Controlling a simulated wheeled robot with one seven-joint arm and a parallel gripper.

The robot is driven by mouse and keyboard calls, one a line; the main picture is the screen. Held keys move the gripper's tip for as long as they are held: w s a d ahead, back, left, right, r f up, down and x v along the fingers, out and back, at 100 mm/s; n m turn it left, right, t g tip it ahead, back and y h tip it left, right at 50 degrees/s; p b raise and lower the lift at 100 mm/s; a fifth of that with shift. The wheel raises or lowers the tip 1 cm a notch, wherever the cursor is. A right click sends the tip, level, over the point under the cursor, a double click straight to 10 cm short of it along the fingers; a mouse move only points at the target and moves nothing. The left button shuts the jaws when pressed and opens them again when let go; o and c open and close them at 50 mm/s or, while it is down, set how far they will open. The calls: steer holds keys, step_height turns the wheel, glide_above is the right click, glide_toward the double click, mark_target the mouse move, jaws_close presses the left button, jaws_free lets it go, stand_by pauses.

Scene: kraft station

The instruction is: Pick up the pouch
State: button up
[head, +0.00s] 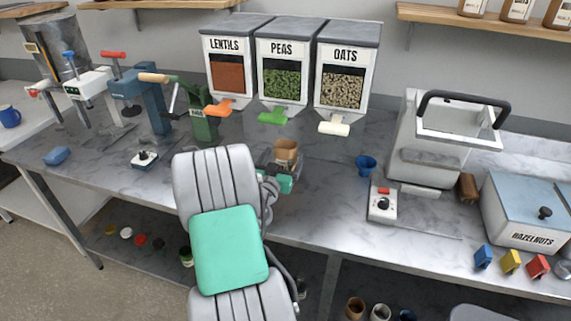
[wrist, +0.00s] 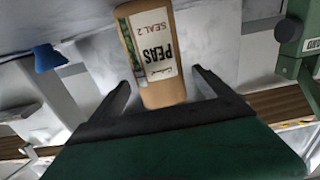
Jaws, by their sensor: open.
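The pouch (head: 287,149) is a small tan kraft pouch on the grey counter, just beyond my gripper in the head view. In the wrist view the pouch (wrist: 158,50) shows a white label reading PEAS and SEAL 2. My gripper (wrist: 161,80) is open, with one dark finger on each side of the near end of the pouch. Gaps show between the pouch and both fingers, so the jaws are not closed on it. In the head view my arm partly hides the gripper and the lower part of the pouch.
Dispensers for lentils (head: 228,72), peas (head: 283,80) and oats (head: 343,82) stand behind the pouch. A green hand press (head: 204,122) is to its left. A blue funnel (head: 366,164) and a white dial box (head: 382,204) are to its right. Counter around the pouch is mostly clear.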

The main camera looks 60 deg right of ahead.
steer(key=d, duration=0.2)
steer(key=shift+w+d, duration=0.2)
steer(key=shift+d, duration=0.15)
steer(key=shift+c, duration=0.2)
jaws_close()
stand_by(0.5)
